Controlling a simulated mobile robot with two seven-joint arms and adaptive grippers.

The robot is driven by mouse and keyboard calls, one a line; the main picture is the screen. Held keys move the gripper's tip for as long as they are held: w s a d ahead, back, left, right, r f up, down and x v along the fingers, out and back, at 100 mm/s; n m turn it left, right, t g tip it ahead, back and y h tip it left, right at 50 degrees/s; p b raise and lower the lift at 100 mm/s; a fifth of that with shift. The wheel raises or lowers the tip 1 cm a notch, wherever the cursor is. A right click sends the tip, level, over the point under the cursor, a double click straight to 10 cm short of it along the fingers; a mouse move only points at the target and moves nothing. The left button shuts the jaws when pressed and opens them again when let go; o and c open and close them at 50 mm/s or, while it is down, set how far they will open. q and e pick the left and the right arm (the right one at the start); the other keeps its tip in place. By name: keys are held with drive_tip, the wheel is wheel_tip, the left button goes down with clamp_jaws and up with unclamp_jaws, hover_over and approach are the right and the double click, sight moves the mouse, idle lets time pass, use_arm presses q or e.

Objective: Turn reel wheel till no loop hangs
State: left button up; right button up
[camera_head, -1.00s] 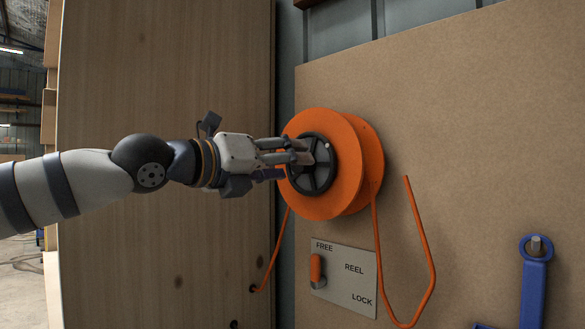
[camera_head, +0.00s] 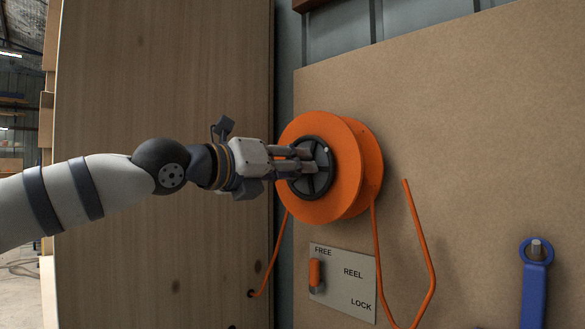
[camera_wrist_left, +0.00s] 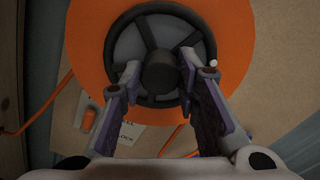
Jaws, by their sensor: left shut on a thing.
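The orange reel (camera_head: 354,140) is mounted on the brown board, with a dark spoked wheel (camera_head: 319,196) on its front face. The wheel also shows in the left wrist view (camera_wrist_left: 154,17), with a round central hub and a small white knob at its rim. My left gripper (camera_head: 309,160) is at the wheel, its fingers on either side of the hub, shut on the wheel. An orange cord (camera_head: 377,255) hangs from the reel's right side in a long loop and rises to an end on the board. My right gripper is out of view.
Below the reel, a plate (camera_head: 355,288) marked FREE, REEL and LOCK has an orange lever (camera_head: 315,273) beside FREE. A blue handle (camera_head: 535,290) hangs at lower right. A wooden panel (camera_head: 165,90) stands left. The board's upper right is clear.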

use_arm(q)
drive_tip(key=shift+m, duration=8.9)
drive_tip(key=o, duration=1.2)
drive_tip(key=shift+c, duration=0.2)
